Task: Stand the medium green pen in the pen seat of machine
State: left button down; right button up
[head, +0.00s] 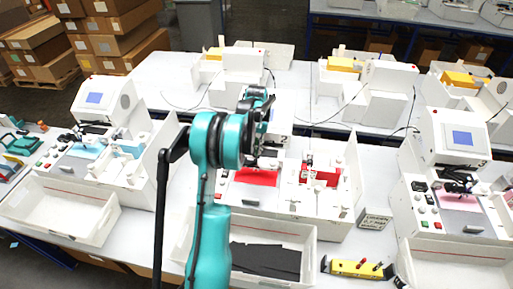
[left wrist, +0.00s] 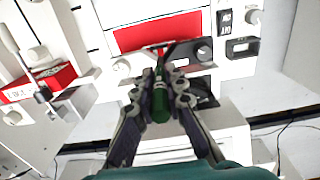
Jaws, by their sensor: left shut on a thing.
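My left gripper (left wrist: 160,85) is shut on a green pen (left wrist: 160,104) in the left wrist view. The pen lies between the two dark fingers, which hide part of it. The machine (head: 338,214) in the middle of the head view is white, with a red sheet (head: 257,177) on its bed; the sheet also shows in the left wrist view (left wrist: 158,31). The gripper is over the machine beside this sheet. A thin dark bar appears at the pen's far end; I cannot tell whether they touch. The pen seat cannot be made out. My right gripper is not in view.
A red block (head: 322,174) stands at the machine's right. A white bin (head: 308,262) with dark material is in front. A yellow tool (head: 357,268) and a small sign (head: 374,218) lie to the right. Similar machines stand left (head: 95,97) and right (head: 453,135).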

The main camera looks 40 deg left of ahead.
aim_at(257, 139)
pick_arm(q)
jog(key=shift+b, duration=0.35)
dwell(0.6)
jog(key=shift+f+b, duration=2.9)
jog(key=shift+f, duration=0.95)
jog(key=c, duration=1.5)
grip_release()
jog(key=shift+r, duration=0.1)
notch_tip(257, 139, up, 12)
